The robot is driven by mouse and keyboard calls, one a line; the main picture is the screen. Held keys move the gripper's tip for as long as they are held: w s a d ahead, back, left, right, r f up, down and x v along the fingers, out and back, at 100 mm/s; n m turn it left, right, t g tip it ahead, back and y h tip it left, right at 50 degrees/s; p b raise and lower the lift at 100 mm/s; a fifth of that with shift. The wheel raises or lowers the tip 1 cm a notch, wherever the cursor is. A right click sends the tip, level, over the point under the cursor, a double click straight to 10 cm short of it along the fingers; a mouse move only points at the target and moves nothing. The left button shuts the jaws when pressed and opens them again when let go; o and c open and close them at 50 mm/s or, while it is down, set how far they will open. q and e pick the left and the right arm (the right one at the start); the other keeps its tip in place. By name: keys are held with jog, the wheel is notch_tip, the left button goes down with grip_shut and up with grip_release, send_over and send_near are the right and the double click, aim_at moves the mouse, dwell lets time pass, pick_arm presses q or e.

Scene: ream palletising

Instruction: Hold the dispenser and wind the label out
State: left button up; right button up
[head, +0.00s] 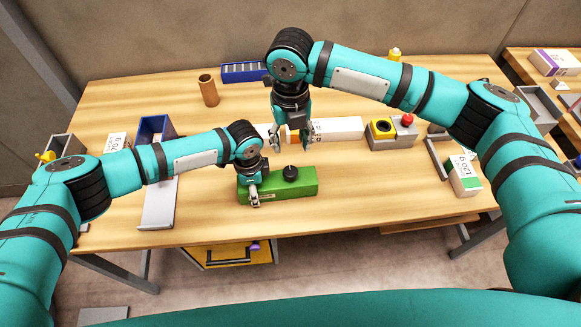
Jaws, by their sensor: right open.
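The dispenser is a green box (304,186) near the front middle of the table, with a black round knob (290,173) on its top. A small pale label patch shows low on its front face. My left gripper (254,194) is at the dispenser's left end, a finger in front of its front face. The rest of that gripper is hidden by its own wrist, so its grip cannot be told. My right gripper (290,146) is open and empty, pointing down behind and above the knob, apart from the dispenser.
A white and orange box (338,129) lies behind the dispenser. A yellow and grey button box with a red button (407,120) stands to its right. A brown tube (208,90) and blue bin (243,72) stand at the back. The table (360,192) right of the dispenser is clear.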

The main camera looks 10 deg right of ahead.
aim_at(291, 171)
notch_tip(291, 171, down, 12)
jog(key=shift+r, duration=0.15)
jog(key=shift+c, duration=0.3)
jog(key=c, duration=0.8)
jog(key=shift+c, duration=0.2)
